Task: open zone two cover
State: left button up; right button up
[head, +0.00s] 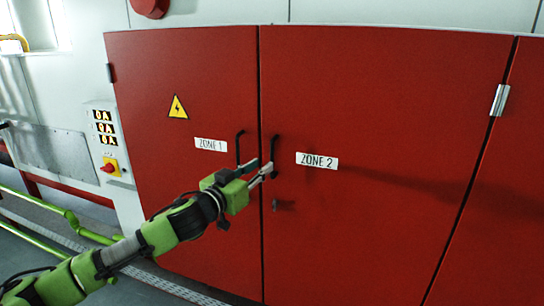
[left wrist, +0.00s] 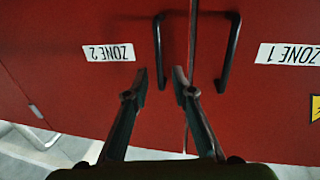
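The zone 2 cover (head: 380,120) is a tall red door with a white "ZONE 2" label (head: 317,161); it looks closed. Its dark bar handle (head: 274,150) is upright near the door's left edge. In the left wrist view, which is upside down, this handle (left wrist: 157,45) lines up with the gap between my fingertips. My left gripper (head: 264,168) is open in front of the handle's lower part. Its two fingers (left wrist: 160,74) show apart with nothing clamped; whether they touch the handle I cannot tell. My right gripper is not in view.
The red zone 1 door (head: 180,190) adjoins on the left, with its own dark handle (head: 239,148) close beside. A small dark knob (head: 284,205) sits below the zone 2 handle. A switch panel (head: 106,140) and green rails (head: 40,240) are at the left.

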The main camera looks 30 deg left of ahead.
aim_at(271, 159)
pick_arm(q)
jog(key=w+p, duration=0.1)
jog(key=w, duration=0.1)
jog(key=w+p, duration=0.1)
jog(key=w, duration=0.2)
jog(key=shift+w+a+r, duration=0.1)
jog(key=shift+w+r, duration=0.05)
jog(key=shift+r, duration=0.05)
jog(key=shift+w+f+p, duration=0.15)
jog(key=shift+w+p, duration=0.15)
jog(key=shift+w, duration=0.55)
grip_shut()
